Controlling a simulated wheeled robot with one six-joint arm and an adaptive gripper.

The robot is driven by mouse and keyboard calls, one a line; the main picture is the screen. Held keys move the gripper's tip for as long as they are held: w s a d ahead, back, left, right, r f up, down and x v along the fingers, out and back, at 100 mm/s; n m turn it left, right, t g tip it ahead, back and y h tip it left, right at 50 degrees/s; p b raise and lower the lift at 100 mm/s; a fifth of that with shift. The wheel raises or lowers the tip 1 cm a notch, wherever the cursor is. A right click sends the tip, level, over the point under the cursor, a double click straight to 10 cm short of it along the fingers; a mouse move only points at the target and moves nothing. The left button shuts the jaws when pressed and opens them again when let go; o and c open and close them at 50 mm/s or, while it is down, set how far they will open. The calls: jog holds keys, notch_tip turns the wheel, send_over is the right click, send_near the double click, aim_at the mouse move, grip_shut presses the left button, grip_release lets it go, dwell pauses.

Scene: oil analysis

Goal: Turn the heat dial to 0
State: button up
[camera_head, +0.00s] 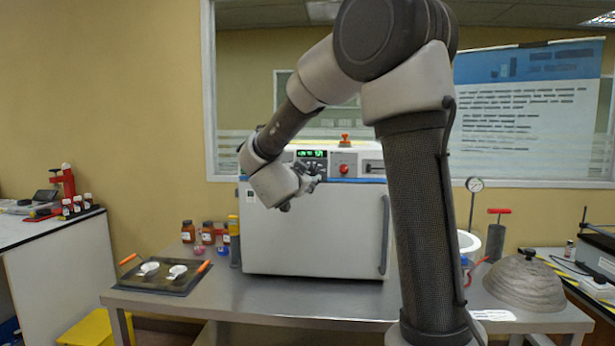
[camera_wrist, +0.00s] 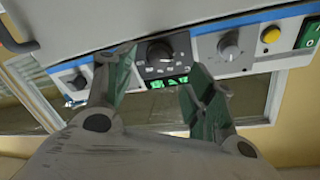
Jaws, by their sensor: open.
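A large white oven (camera_head: 312,233) stands on the steel table, its control panel along the top with a green lit display (camera_head: 312,154). In the wrist view a dark round dial (camera_wrist: 159,51) sits on a black plate beside the green digits (camera_wrist: 170,82); its scale marks are too small to read. A grey dial (camera_wrist: 229,46) is to its right and another dial (camera_wrist: 78,82) to its left. I cannot tell from labels which is the heat dial. My gripper (camera_head: 309,176) is open and empty in front of the panel. In the wrist view its fingers (camera_wrist: 160,61) frame the dark dial, apparently without touching it.
A yellow button (camera_wrist: 271,35) and a green switch (camera_wrist: 308,32) lie farther right on the panel. A tray (camera_head: 185,289) with white dishes and several brown bottles are left of the oven. A grey heating mantle (camera_head: 527,282) stands at the right.

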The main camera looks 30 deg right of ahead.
jog(key=v, duration=0.5)
jog(key=shift+s+a, duration=0.1)
jog(key=shift+a, duration=0.05)
